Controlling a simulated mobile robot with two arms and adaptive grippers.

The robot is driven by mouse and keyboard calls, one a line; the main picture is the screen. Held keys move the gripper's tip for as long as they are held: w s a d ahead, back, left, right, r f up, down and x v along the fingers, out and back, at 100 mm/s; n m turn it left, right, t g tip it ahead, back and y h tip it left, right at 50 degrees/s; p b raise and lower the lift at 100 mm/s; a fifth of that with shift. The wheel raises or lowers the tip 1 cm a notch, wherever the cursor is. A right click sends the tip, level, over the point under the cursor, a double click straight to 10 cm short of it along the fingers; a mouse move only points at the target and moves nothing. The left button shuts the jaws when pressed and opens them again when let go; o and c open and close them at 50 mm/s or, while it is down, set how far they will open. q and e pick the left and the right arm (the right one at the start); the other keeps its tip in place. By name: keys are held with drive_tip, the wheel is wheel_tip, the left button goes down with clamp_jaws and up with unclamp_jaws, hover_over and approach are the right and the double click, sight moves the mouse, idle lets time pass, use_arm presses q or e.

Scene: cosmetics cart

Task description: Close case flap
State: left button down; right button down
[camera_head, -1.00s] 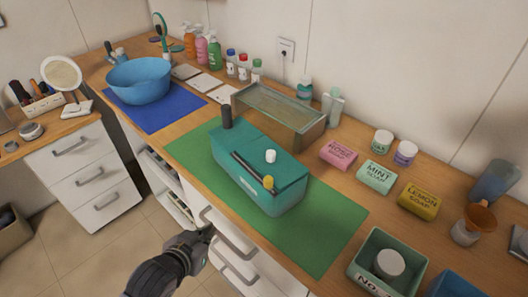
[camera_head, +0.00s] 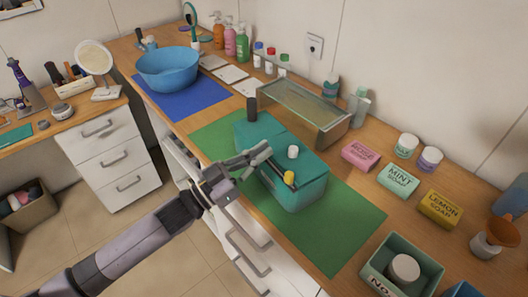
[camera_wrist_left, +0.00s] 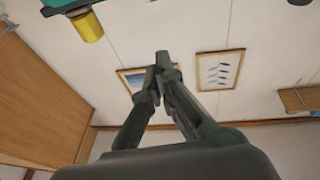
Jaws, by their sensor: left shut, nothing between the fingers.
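The teal case (camera_head: 300,193) sits on the green mat (camera_head: 340,240) on the wooden counter. The left part of its top looks covered by a flat flap (camera_head: 262,131). A small white-capped item (camera_head: 293,152) and a dark stick with a yellow end (camera_head: 289,178) show on its right part. My left gripper (camera_head: 265,152) is shut and empty, at the near side of the case top; I cannot tell if it touches. In the left wrist view its fingers (camera_wrist_left: 157,75) are together, and the yellow end (camera_wrist_left: 88,27) shows at the upper left. My right gripper is out of view.
A dark cylinder (camera_head: 252,108) stands behind the case. A glass-topped stand (camera_head: 300,105) is at the back. Soap boxes (camera_head: 398,180) and a green box (camera_head: 375,262) lie to the right. A blue bowl (camera_head: 168,70) stands on a blue mat at the left.

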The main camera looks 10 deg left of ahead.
use_arm(q)
wheel_tip(320, 180, up, 3)
drive_tip(key=p, duration=0.2)
hover_over(286, 161)
drive_tip(key=shift+f, duration=0.2)
wheel_tip(286, 161, down, 3)
drive_tip(key=shift+w+d+r+p, duration=0.1)
drive_tip(key=shift+p, duration=0.3)
drive_tip(key=shift+f, duration=0.85)
